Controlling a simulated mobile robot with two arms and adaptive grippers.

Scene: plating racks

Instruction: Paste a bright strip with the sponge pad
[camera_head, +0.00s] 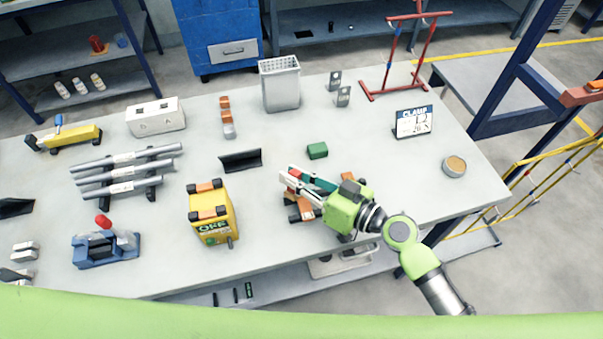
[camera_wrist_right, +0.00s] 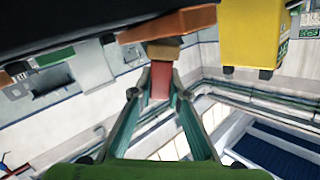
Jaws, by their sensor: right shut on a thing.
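My right gripper (camera_head: 290,175) reaches in from the right over the front middle of the table. Its fingertips, also seen in the right wrist view (camera_wrist_right: 160,82), are closed on a small reddish piece (camera_wrist_right: 160,86). Tan and orange-brown parts adjoin that piece; I cannot tell whether it belongs to a sponge pad. A green block (camera_head: 317,150) lies just behind the gripper. A round tin with a tan top (camera_head: 455,166) stands at the table's right. An orange and black item (camera_head: 302,212) is partly hidden under the gripper. I cannot identify the bright strip surely. My left gripper is out of view.
A yellow box (camera_head: 213,215) stands left of the gripper, with a black angled piece (camera_head: 240,160) behind it. A grey bin (camera_head: 280,85), a red frame (camera_head: 405,60) and a sign (camera_head: 412,122) stand toward the back. The table's right front is mostly clear.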

